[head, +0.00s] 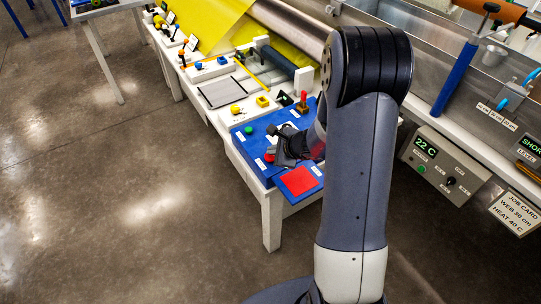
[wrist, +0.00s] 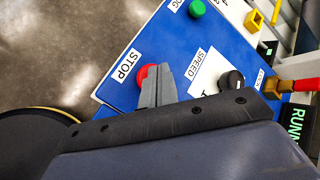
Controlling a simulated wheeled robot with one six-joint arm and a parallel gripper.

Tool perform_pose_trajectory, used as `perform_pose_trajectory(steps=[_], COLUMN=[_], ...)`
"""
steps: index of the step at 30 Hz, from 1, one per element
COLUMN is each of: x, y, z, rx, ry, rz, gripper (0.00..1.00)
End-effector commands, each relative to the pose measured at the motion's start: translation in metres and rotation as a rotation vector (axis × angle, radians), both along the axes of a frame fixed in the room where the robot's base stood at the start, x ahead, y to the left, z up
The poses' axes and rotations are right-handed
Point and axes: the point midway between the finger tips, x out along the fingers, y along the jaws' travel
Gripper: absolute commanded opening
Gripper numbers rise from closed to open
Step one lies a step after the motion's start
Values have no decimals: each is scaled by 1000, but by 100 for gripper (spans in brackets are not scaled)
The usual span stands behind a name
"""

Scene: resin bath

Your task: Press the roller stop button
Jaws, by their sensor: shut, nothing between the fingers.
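The roller stop button is a red round button (wrist: 144,73) beside a white STOP label (wrist: 127,66) on a blue panel (wrist: 165,38). In the head view the red button (head: 269,158) shows at the left of my gripper (head: 281,161). My gripper (wrist: 163,70) is shut and empty, pointing at the panel. Its fingertips overlap the right part of the button in the wrist view. I cannot tell whether they touch it or hover above it.
The panel also carries a green button (wrist: 197,8), a black speed knob (wrist: 232,79) and a red-handled lever (wrist: 300,86). A red square (head: 299,180) lies at the panel's near end.

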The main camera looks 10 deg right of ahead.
Motion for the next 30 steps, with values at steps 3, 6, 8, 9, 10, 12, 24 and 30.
perform_pose_trajectory(steps=[3,6,8,9,10,12,24,30], x=[0,0,0,0,0,0,0,0], y=[0,0,0,0,0,0,0,0], z=[-2,-3,-3,-4,-4,-5,-8,-10], rx=[0,0,0,0,0,0,0,-1], ry=[0,0,0,0,0,0,0,0], rz=[0,0,0,0,0,0,0,-1], gripper=[0,0,0,0,0,0,0,0])
